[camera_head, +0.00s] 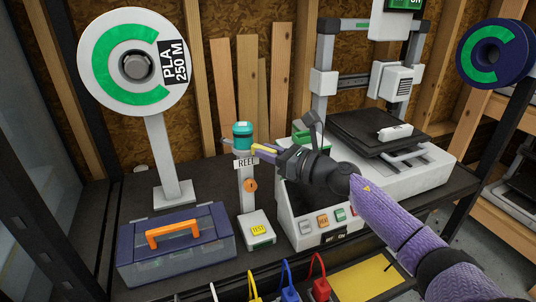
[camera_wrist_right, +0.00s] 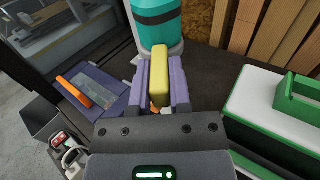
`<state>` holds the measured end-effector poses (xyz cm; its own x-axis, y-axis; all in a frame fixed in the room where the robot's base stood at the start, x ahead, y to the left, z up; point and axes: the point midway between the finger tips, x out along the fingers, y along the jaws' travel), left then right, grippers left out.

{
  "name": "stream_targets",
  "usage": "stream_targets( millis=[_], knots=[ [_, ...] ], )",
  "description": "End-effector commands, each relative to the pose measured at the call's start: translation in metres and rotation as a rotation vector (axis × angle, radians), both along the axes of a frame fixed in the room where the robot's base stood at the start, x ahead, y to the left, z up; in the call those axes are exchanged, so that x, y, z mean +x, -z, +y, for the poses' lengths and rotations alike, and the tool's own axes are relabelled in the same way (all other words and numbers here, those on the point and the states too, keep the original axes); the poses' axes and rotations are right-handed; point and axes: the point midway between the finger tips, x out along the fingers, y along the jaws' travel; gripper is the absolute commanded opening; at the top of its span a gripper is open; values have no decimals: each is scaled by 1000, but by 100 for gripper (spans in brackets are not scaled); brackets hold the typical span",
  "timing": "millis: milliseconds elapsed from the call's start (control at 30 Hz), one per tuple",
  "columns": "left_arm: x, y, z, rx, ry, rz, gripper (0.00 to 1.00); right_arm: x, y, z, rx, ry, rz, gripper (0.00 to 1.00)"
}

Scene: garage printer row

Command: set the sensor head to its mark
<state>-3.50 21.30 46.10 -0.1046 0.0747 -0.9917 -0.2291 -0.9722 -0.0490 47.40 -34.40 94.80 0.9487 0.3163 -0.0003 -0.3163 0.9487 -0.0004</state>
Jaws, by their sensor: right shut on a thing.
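The sensor head (camera_head: 242,130) is a teal cylinder with a dark band, upright on top of a pale post with a REEL label (camera_head: 245,162). In the right wrist view the sensor head (camera_wrist_right: 162,22) stands just beyond my fingertips. My right gripper (camera_head: 264,150) comes from the right and is shut on a yellow handle (camera_wrist_right: 160,78) at the head's near side. The purple fingers (camera_wrist_right: 158,88) sit on both sides of the handle. The handle's join to the head is partly hidden. I cannot make out the mark. My left gripper is not in view.
An orange knob (camera_head: 250,185) is on the post, above a yellow TEST button (camera_head: 258,230). A blue toolbox (camera_head: 176,245) stands front left, a filament spool (camera_head: 135,65) behind it. A printer (camera_head: 400,165) fills the right. Coloured cables (camera_head: 290,285) loop at the front.

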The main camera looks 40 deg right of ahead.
Motion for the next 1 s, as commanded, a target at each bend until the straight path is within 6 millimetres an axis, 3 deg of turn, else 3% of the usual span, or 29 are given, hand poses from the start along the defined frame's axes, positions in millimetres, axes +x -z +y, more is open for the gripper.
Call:
stream_targets(
  millis=[267, 300, 433, 767, 1000],
  knots=[
    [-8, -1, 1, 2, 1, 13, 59, 0, 0, 0, 0, -1, 0, 0],
    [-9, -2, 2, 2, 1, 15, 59, 0, 0, 0, 0, -1, 0, 32],
    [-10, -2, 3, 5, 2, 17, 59, 0, 0, 0, 0, 0, 0, 59],
    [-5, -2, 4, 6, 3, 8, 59, -3, 0, -1, 1, 0, 1, 59],
    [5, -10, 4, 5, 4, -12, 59, -41, -1, -13, 2, 0, 4, 59]
  ],
)
